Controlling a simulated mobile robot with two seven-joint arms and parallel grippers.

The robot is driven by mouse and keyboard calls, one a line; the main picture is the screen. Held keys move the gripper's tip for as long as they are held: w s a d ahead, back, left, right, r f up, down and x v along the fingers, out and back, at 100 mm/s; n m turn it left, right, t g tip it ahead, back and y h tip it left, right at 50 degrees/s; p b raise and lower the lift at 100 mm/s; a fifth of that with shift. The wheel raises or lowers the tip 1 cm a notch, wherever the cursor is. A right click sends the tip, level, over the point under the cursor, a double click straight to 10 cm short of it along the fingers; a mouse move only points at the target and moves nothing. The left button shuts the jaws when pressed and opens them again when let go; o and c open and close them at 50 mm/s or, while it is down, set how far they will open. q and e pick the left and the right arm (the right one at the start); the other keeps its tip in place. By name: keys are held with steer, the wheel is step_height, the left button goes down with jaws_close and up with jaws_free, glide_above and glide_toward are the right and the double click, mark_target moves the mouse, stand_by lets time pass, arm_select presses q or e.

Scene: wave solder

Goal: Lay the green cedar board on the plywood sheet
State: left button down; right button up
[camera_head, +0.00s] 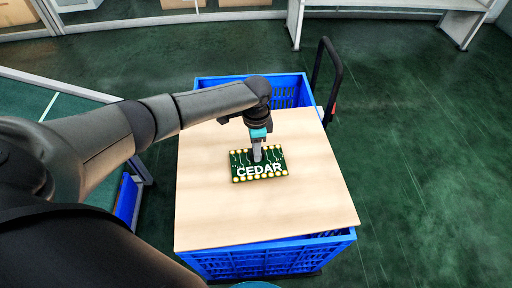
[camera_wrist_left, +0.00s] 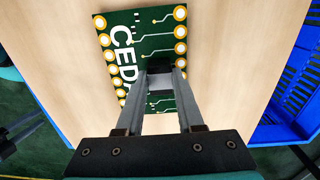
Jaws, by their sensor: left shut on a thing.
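The green cedar board (camera_head: 243,172) is a small circuit board with gold pads and the white word CEDAR. It is over the middle of the plywood sheet (camera_head: 205,205), flat and label up; I cannot tell for sure whether it touches the sheet. My left gripper (camera_head: 257,158) points down at the board's middle and is shut on a small grey part there. The left wrist view shows the board (camera_wrist_left: 150,40) past the fingers (camera_wrist_left: 161,85), with the plywood (camera_wrist_left: 225,50) behind it. The right gripper is not in view.
The plywood lies across a blue crate (camera_head: 270,262) on a cart with a dark handle (camera_head: 330,65). A table with a green top (camera_head: 30,105) stands at the left. A white shelf (camera_head: 380,10) stands at the back. Green floor is clear at the right.

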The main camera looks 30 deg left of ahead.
arm_select(q)
steer(key=shift+f+b, duration=0.3)
steer(key=shift+f, duration=0.2)
stand_by(0.3)
steer(key=shift+c, duration=2.3)
jaws_free()
